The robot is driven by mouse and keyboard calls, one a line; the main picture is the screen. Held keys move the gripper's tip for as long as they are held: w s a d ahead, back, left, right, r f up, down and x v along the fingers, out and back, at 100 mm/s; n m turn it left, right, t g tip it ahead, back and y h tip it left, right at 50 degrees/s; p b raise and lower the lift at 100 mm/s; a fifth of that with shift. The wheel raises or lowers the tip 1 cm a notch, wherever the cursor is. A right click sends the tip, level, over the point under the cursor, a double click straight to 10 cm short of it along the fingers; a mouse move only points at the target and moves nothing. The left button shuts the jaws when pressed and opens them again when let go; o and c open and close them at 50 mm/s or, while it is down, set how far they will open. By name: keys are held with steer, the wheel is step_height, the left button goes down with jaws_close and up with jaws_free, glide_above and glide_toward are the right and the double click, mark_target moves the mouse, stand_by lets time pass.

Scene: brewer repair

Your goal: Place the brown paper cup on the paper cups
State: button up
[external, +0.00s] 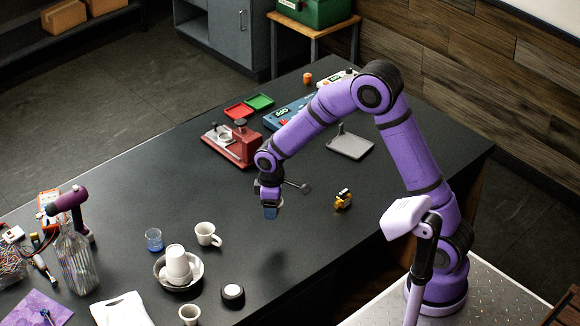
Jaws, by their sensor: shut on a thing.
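My gripper (271,211) is above the middle of the dark table, pointing down, with its shadow on the tabletop below.
A white mug (206,234) and a blue glass (154,240) stand behind the bowl. A round black-and-white object (232,294) and another cup (189,315) are near the front edge. A red machine (238,143) stands behind my gripper. A yellow-black item (343,200) is to the right.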

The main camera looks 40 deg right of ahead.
steer(key=s+a+r+n, duration=0.2)
steer(key=s+a, duration=0.1)
steer(key=a, duration=0.5)
steer(key=s+a+r+n, duration=0.2)
steer(key=a, duration=0.6)
steer(key=s+a+r+n, duration=0.1)
steer(key=s+a+n, duration=0.15)
steer(key=a, duration=0.55)
glide_above(174, 251)
steer(key=shift+f, duration=2.35)
steer(key=shift+f, duration=0.15)
steer(key=o, duration=0.9)
